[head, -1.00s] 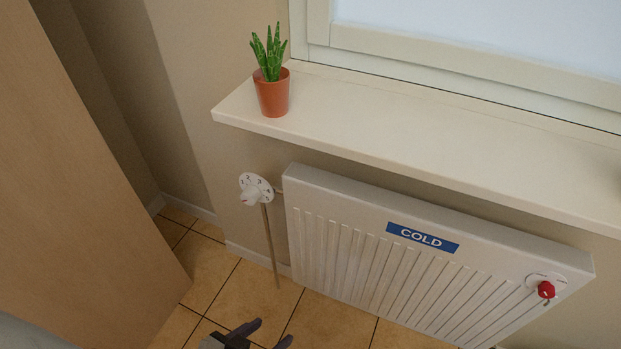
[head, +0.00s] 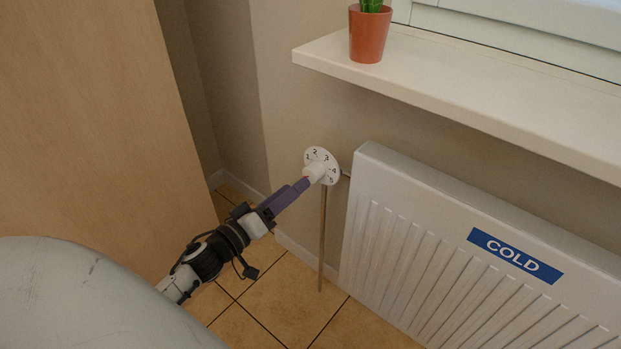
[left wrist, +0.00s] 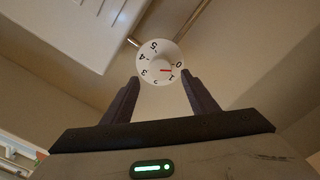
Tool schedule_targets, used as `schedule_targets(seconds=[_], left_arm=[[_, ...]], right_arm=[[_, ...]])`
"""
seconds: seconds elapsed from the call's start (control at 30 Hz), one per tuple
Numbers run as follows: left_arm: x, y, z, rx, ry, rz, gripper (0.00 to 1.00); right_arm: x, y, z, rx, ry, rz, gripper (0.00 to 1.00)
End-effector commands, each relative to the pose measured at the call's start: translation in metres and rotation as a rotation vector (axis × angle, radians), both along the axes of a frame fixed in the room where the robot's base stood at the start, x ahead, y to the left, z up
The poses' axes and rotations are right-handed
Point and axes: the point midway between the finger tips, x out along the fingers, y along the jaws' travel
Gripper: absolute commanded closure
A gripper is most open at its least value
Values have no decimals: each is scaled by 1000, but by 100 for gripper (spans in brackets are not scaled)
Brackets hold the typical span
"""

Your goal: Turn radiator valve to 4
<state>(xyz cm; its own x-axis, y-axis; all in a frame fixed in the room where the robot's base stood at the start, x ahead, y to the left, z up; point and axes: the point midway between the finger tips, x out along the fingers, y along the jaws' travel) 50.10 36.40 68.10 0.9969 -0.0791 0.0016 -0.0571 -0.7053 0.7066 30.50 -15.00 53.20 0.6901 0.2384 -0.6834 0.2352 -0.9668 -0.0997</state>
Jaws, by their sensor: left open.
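The radiator valve is a round white dial (head: 326,159) with black numbers and a white knob (head: 315,172), on a pipe left of the radiator. In the left wrist view the dial (left wrist: 149,51) shows numbers around its rim. My right gripper is not in view.
The white radiator (head: 440,240) with a blue COLD label (head: 515,256) stands right of the valve. A window sill (head: 470,95) with a potted plant (head: 369,35) juts out above. A wooden panel (head: 80,110) stands at the left. Tiled floor lies below.

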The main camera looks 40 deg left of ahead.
Motion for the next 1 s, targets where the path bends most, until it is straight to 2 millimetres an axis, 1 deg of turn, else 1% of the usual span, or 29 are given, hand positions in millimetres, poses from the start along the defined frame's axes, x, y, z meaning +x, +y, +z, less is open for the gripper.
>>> schedule_targets(seconds=[0.03, 0.2, 0.3, 0.4, 0.53, 0.8, 0.97, 1.0], left_arm=[[12, -1, 0, 0, -4, -1, 47], [43, -3, 0, 0, -3, 0, 47], [58, -5, -1, 0, -2, 1, 47], [69, -6, -1, -1, -1, 1, 47], [75, -6, -1, 0, 1, 1, 47], [76, -6, 0, -1, 1, 1, 47], [76, -6, 0, -1, 1, 1, 74], [76, -6, -1, -1, 1, 1, 80]], right_arm=[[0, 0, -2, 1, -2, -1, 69], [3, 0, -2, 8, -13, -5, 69], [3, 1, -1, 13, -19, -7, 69], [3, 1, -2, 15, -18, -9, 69], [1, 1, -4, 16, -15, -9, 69], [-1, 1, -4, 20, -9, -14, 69], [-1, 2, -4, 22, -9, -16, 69], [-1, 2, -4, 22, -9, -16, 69]])
